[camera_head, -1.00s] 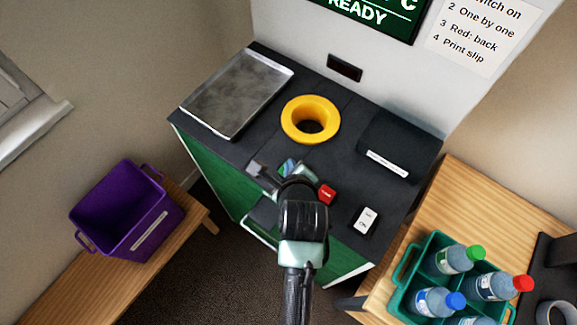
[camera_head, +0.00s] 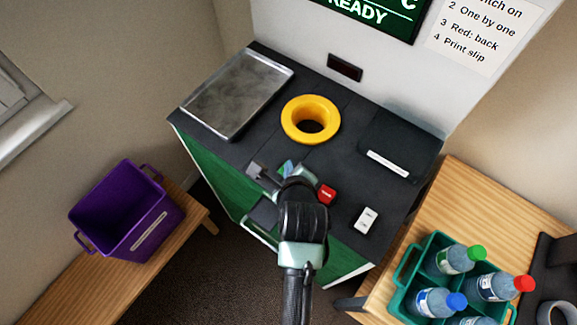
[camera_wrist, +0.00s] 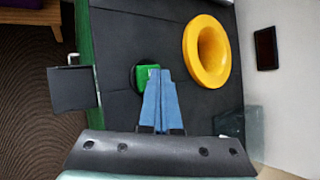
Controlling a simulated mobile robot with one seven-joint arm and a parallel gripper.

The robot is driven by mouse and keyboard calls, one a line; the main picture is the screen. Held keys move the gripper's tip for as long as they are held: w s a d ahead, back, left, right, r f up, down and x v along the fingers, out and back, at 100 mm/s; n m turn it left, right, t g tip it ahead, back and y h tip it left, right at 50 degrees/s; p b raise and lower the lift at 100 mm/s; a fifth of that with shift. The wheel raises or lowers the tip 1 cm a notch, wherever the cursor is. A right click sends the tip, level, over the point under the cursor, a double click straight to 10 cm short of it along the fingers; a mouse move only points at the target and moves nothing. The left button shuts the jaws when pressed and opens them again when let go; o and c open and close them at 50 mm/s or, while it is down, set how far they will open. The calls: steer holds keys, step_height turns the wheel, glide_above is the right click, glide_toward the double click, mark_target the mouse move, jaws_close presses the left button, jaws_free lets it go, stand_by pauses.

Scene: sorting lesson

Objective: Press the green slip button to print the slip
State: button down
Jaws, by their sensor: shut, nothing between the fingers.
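The green slip button (camera_wrist: 146,77) sits in a dark round surround on the black counter, in the wrist view. My gripper (camera_wrist: 155,72) is shut and empty, its blue fingers together. The fingertips overlap the right part of the button in that view; I cannot tell whether they touch it. In the head view my gripper (camera_head: 287,167) is low over the front of the counter, and the arm hides most or all of the button there.
A yellow ring (camera_head: 328,106) around a hole stands close by. A red button (camera_head: 326,194) and white switch (camera_head: 366,220) lie right of my gripper. A metal tray (camera_head: 237,94), dark box (camera_head: 402,143), purple bin (camera_head: 112,211) and green bottle crate (camera_head: 404,277) surround the area.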

steer(key=shift+f, duration=0.25)
steer(key=shift+r, duration=0.15)
steer(key=shift+r+p, duration=0.85)
steer(key=shift+p, duration=0.15)
steer(key=shift+r, duration=0.15)
step_height(320, 180, up, 5)
steer(key=p, duration=0.5)
stand_by(0.6)
